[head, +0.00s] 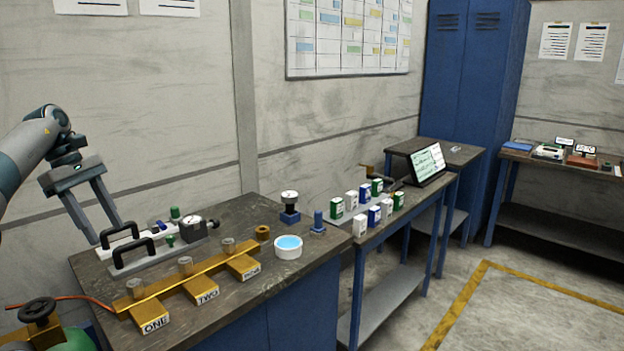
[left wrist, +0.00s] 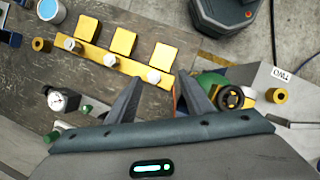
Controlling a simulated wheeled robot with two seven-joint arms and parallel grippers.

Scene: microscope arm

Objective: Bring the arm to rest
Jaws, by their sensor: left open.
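My left gripper (head: 105,230) hangs from the arm that comes in from the left, fingers pointing down and spread apart. It is over the left back edge of the workbench (head: 215,220), beside the black-handled fixtures (head: 130,247). In the left wrist view the two fingers of the left gripper (left wrist: 161,80) stand apart with nothing held between them. I cannot tell the exact height of the fingertips above the bench. My right gripper is not in view.
A brass manifold (head: 190,270) with blocks labelled ONE and TWO lies along the bench. A gauge (head: 192,228), a white bowl of blue liquid (head: 288,247) and a green cylinder with a black handwheel (head: 38,311) are nearby. Small cartons (head: 360,225) stand further right.

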